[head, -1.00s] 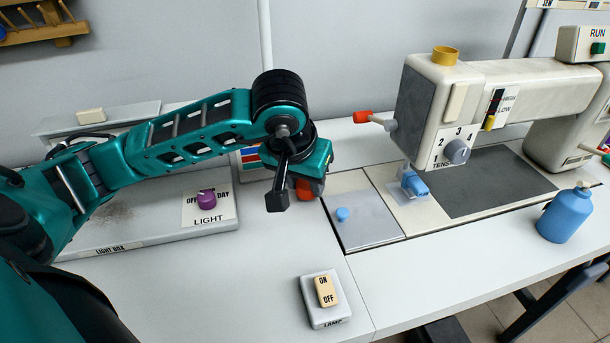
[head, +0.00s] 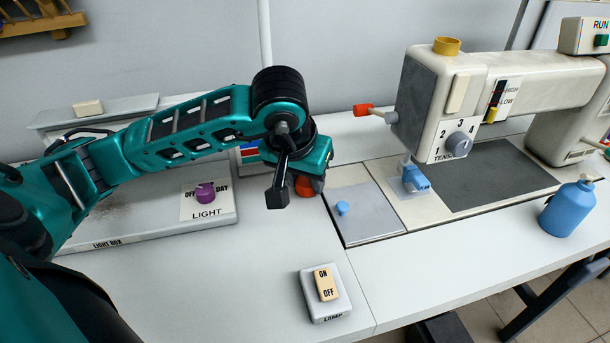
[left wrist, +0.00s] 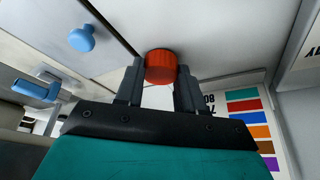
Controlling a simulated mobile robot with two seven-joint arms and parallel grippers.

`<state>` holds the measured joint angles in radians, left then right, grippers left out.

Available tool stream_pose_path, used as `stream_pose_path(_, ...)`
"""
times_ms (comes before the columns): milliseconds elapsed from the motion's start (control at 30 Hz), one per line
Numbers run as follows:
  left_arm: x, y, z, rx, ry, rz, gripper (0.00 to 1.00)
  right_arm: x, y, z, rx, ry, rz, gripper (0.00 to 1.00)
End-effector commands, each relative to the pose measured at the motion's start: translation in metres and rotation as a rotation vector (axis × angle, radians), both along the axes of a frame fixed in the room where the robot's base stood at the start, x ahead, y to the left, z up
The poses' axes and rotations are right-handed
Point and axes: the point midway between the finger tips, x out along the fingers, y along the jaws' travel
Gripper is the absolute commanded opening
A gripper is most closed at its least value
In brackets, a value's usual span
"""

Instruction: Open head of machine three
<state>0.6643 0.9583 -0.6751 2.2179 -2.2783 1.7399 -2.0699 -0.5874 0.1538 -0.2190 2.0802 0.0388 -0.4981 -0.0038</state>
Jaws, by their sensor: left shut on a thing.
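My left gripper (head: 305,187) is shut on a red-orange ribbed knob, low over the white tabletop left of the sewing machine. The left wrist view shows the red knob (left wrist: 161,67) between the two dark fingertips (left wrist: 158,80). In the head view my gripper hides part of the knob. The sewing machine head (head: 437,105) is off-white with a grey end face, a yellow knob on top (head: 447,47), a tension dial (head: 459,145) and a red-tipped lever (head: 362,109) on its left. No machine number is readable. My right gripper is not in view.
A metal plate with a blue knob (head: 342,208) lies right of my gripper. A blue bottle (head: 568,210) stands far right. A lamp switch (head: 326,290) sits at the front. A light box (head: 150,225) lies under my left arm. The tabletop between them is clear.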

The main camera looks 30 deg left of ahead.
Motion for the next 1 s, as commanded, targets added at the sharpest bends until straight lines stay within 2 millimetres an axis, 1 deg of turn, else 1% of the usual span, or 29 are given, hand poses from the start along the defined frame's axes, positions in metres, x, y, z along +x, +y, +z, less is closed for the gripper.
stream_pose_path(267,0.0001,0.0001,-0.0046,0.000,0.000,0.000,0.04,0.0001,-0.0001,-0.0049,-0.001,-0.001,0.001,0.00)
stream_pose_path(300,0.0001,0.0001,-0.0041,0.000,0.000,0.000,0.40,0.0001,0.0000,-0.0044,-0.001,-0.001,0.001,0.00)
stream_pose_path(600,0.0000,-0.0001,-0.0039,-0.001,0.000,0.000,0.68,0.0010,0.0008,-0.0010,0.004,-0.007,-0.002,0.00)
stream_pose_path(767,0.0000,-0.0009,-0.0040,-0.002,0.000,-0.002,0.68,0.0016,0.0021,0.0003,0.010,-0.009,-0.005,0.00)
stream_pose_path(800,0.0000,-0.0011,-0.0041,-0.003,-0.001,-0.002,0.65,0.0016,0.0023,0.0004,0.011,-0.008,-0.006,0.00)
stream_pose_path(1000,-0.0001,-0.0020,-0.0043,-0.006,-0.001,-0.005,0.82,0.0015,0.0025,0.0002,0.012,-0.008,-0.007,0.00)
